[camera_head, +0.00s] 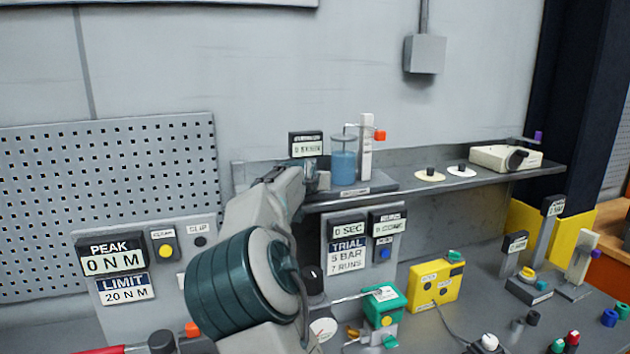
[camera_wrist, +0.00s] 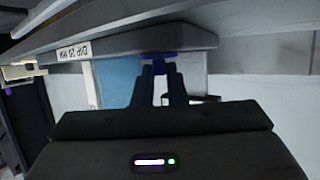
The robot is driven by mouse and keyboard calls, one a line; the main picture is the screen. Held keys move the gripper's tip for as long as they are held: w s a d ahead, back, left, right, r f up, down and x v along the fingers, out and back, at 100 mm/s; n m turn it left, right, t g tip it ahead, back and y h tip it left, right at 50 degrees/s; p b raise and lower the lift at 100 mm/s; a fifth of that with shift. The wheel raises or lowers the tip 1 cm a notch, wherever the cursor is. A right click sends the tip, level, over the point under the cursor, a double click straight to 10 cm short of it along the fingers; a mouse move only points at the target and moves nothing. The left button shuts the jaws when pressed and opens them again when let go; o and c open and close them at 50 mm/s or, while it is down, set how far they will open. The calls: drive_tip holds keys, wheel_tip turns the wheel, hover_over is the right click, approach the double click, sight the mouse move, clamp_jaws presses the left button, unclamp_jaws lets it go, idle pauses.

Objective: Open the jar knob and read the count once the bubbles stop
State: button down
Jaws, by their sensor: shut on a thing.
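The jar (camera_head: 344,167) holds blue liquid and stands upright on the wall shelf; it also shows, upside down, in the wrist view (camera_wrist: 118,82). I cannot make out bubbles in it. My gripper (camera_head: 322,178) reaches the shelf just left of the jar. In the wrist view my gripper (camera_wrist: 163,72) is shut on a small blue knob (camera_wrist: 158,66) at the jar's stand; the fingers hide most of it. A small display (camera_head: 306,145) stands behind my gripper, with a blurred reading that seems to start with 0.
A white post with an orange tip (camera_head: 366,147) stands right of the jar. The shelf (camera_head: 512,177) carries two round discs and a cream device (camera_head: 505,157) to the right. Below are the trial panel (camera_head: 348,251), a green box (camera_head: 384,304) and a yellow box (camera_head: 436,285).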

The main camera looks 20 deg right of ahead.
drive_tip(key=m+g+h, duration=0.3)
drive_tip(key=shift+w+a+m+h, duration=0.3)
drive_tip(key=shift+w+a+m, duration=0.05)
drive_tip(key=shift+m, duration=0.05)
drive_tip(key=shift+w+a+f+m+g+h, duration=0.15)
drive_tip(key=shift+m+g+h, duration=0.35)
drive_tip(key=shift+m+g, duration=0.45)
drive_tip(key=shift+w+r+m+g+h, duration=0.1)
drive_tip(key=shift+m+g+h, duration=0.4)
drive_tip(key=shift+m+g, duration=0.45)
drive_tip(key=shift+f+m+g, duration=0.1)
drive_tip(key=shift+m+g, duration=0.3)
drive_tip(key=c, duration=1.5)
unclamp_jaws()
drive_tip(key=shift+o, duration=0.2)
drive_tip(key=shift+w, duration=0.1)
drive_tip(key=shift+a, duration=0.1)
drive_tip(key=v, duration=1.3)
drive_tip(key=shift+a+b, duration=0.4)
drive_tip(key=shift+b, duration=0.05)
